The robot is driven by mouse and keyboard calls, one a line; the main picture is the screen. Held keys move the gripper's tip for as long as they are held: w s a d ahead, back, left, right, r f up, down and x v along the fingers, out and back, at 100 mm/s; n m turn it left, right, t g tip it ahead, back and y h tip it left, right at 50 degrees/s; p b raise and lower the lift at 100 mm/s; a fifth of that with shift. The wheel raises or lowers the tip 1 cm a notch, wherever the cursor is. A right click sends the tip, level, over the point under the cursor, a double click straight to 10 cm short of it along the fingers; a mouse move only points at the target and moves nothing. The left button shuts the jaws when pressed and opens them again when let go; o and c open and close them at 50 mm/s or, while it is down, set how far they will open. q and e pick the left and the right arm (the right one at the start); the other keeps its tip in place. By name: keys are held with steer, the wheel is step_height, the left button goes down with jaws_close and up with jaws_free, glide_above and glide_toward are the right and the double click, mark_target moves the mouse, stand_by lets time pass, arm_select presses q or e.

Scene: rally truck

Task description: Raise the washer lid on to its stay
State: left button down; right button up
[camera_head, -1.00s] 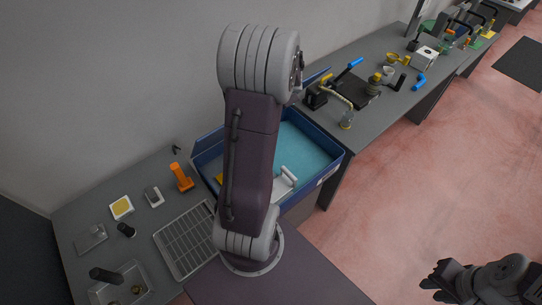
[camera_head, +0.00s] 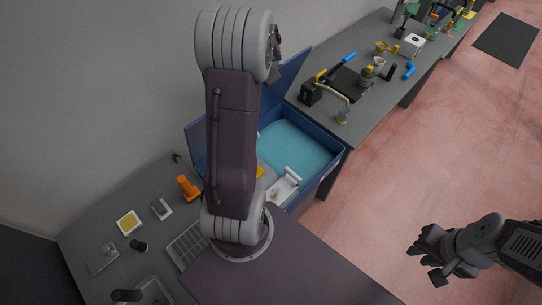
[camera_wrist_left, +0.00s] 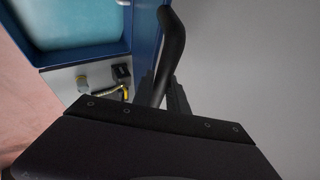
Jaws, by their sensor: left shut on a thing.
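In the left wrist view, the lid's edge (camera_wrist_left: 146,38) runs beside a black bar handle (camera_wrist_left: 172,45). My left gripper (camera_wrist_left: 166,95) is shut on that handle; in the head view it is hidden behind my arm. The stay cannot be made out. My right gripper (camera_head: 428,256) is open and empty over the red floor.
A white-handled object (camera_head: 285,184) sits in the tub's near corner. An orange-handled tool (camera_head: 188,187) and a yellow-topped box (camera_head: 129,222) lie on the left bench. A gooseneck fitting (camera_head: 335,94) and several tools stand right of the washer.

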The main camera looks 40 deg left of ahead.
arm_select(q)
steer(key=shift+d, duration=0.15)
steer(key=shift+r+p, duration=0.2)
steer(key=shift+p, duration=0.15)
steer(key=a, duration=0.5)
steer(key=shift+w+a+r+p, duration=0.15)
steer(key=shift+r+p, duration=0.1)
steer(key=shift+p, duration=0.05)
steer(key=c, duration=1.2)
jaws_free()
steer(key=shift+r, duration=0.1)
steer(key=shift+c, duration=0.2)
arm_select(e)
steer(key=shift+w+d+r, duration=0.1)
steer(key=shift+r, duration=0.55)
